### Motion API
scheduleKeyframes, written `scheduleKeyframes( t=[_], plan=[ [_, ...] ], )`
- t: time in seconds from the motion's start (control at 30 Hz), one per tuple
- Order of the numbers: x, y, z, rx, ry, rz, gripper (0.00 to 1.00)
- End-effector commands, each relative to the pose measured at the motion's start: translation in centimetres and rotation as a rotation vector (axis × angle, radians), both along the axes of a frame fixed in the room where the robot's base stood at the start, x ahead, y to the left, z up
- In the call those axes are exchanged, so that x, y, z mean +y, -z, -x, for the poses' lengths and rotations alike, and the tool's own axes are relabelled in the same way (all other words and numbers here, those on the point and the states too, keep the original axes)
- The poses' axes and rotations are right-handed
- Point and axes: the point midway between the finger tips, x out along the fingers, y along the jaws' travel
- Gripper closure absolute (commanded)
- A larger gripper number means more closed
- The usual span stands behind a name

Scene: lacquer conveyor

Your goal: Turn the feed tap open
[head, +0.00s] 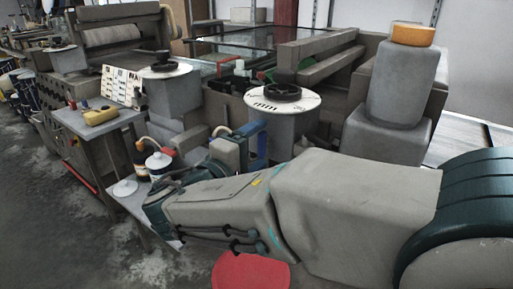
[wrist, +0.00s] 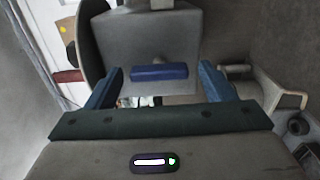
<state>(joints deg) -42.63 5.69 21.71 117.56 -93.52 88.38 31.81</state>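A short blue bar (wrist: 160,72), which looks like the feed tap's handle, lies crosswise in front of a grey housing (wrist: 150,35) in the wrist view. My gripper (wrist: 161,68) is open, with one blue finger to the left of the bar and one to the right. Gaps show between the bar and both fingers; I cannot tell if the bar is between the tips or just beyond them. In the head view my gripper (head: 248,136) is small, beside the grey machine, and the tap cannot be made out clearly there.
A round-topped grey pedestal (head: 282,97) stands just behind my gripper. A side table (head: 100,122) with a yellow object (head: 101,116) is at left, and bottles (head: 158,166) stand below it. A red round stool top (head: 250,272) is on the floor in front.

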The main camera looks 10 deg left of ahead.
Motion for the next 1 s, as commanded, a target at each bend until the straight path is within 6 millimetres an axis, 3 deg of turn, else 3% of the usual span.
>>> scheduleKeyframes(
  t=[0.23,0.37,0.8,1.0],
  plan=[
    [0.1,0.0,0.1,-0.001,0.0,-0.002,0.24],
    [0.6,0.0,1.1,0.0,-0.003,-0.002,0.24],
    [4.2,0.0,9.8,0.001,-0.005,0.0,0.24],
    [5.1,0.0,12.2,0.0,-0.001,0.0,0.24]
  ],
)
